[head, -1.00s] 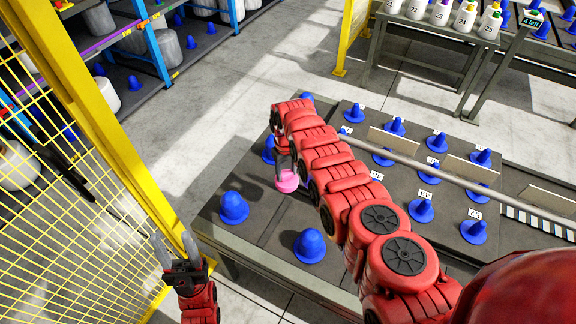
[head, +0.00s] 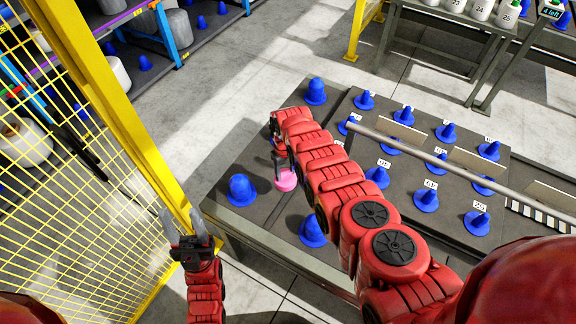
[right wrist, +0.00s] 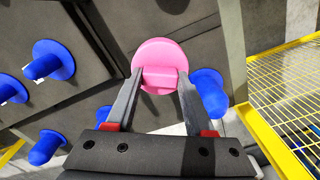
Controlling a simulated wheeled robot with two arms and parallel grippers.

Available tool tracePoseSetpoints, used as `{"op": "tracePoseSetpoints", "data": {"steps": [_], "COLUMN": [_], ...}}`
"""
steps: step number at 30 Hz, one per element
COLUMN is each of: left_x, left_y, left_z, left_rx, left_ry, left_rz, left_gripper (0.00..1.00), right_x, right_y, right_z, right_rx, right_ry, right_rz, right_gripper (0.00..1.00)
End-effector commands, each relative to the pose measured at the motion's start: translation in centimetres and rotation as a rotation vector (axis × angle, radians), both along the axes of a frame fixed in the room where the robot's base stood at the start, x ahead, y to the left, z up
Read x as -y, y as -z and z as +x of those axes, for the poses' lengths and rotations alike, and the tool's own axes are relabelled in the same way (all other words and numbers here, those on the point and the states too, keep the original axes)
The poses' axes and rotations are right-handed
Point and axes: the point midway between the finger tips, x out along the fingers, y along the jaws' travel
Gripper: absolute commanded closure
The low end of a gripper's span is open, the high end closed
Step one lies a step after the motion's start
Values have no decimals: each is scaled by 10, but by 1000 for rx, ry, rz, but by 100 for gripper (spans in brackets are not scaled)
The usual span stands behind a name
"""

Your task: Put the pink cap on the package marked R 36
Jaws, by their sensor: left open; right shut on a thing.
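The pink cap (head: 286,181) is a round disc with a raised grip, held by my right gripper (head: 280,160) above the left part of the dark table. In the right wrist view the pink cap (right wrist: 160,66) sits between the two fingertips of the right gripper (right wrist: 158,88), which are shut on its raised part. My left gripper (head: 184,226) is open and empty beside the yellow fence post, off the table's left edge. A package marked R 36 cannot be made out in these views.
Blue cones stand on the table, one (head: 241,190) left of the cap and one (head: 313,231) in front. Numbered blue cones (head: 426,200) fill the right side, crossed by a grey rail (head: 440,174). A yellow mesh fence (head: 70,200) stands at left.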

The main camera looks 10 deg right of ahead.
Motion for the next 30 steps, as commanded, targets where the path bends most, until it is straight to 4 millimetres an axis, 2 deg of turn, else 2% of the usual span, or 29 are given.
{"op": "tracePoseSetpoints", "data": {"steps": [3,9,20,27,30], "left_x": [0,0,0,0,0], "left_y": [-7,-11,-16,-26,-27], "left_z": [0,0,0,0,0], "left_rx": [0,0,0,0,0], "left_ry": [0,0,0,0,0], "left_rz": [0,0,0,0,0], "left_gripper": [50,50,50,50,50], "right_x": [-10,-18,-31,-48,-53], "right_y": [8,18,31,44,48], "right_z": [-12,-21,-31,-53,-56], "right_rx": [-9,-8,-3,-7,-3], "right_ry": [-18,-32,-47,-67,-72], "right_rz": [-2,-3,0,0,0], "right_gripper": [98,98,98,98,98]}}
